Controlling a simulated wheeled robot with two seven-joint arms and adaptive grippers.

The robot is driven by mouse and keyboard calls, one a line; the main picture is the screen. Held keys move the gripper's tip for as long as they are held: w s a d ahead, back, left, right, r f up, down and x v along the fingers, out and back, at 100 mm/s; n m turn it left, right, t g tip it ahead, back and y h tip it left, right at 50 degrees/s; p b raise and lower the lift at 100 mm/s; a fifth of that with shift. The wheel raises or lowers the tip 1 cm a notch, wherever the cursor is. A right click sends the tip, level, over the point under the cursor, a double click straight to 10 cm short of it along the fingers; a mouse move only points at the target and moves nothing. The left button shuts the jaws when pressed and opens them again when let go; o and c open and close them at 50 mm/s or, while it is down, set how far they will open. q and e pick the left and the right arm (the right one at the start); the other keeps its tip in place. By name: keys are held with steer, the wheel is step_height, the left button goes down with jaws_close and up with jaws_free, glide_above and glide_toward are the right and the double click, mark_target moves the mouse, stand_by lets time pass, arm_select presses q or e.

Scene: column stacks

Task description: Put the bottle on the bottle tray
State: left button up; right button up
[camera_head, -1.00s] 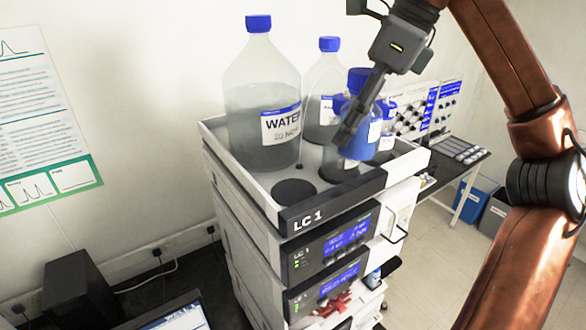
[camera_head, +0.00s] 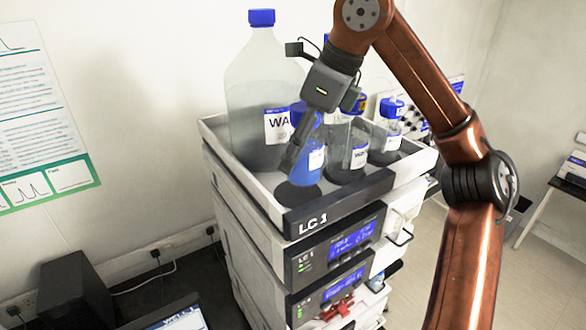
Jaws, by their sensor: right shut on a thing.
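The bottle (camera_head: 311,168) has a blue cap and blue liquid. It is in my right gripper (camera_head: 294,152), whose fingers are shut on it near its neck and partly hide it. The bottle looks about upright over the front left part of the bottle tray (camera_head: 226,158), the light walled tray on top of the LC 1 stack. Its base overlaps a dark round spot (camera_head: 297,195) on the tray floor; I cannot tell whether it touches. My left gripper is not in view.
A large water bottle (camera_head: 250,80) stands at the tray's back left. Clear blue-capped bottles (camera_head: 390,140) stand close on the right of the held bottle. Another bottle behind is mostly hidden by my gripper. A dark box (camera_head: 75,285) and a laptop (camera_head: 178,318) are lower left.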

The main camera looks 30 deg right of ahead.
steer(key=p+x, duration=0.1)
steer(key=x, duration=0.2)
steer(key=shift+s, duration=0.1)
steer(key=shift+d+f, duration=0.1)
steer(key=shift+f, duration=0.45)
steer(key=shift+s, duration=0.15)
steer(key=shift+f, duration=0.15)
steer(key=o, duration=1.5)
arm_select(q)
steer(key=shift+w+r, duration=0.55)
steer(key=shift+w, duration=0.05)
arm_select(e)
steer(key=shift+o, duration=0.4)
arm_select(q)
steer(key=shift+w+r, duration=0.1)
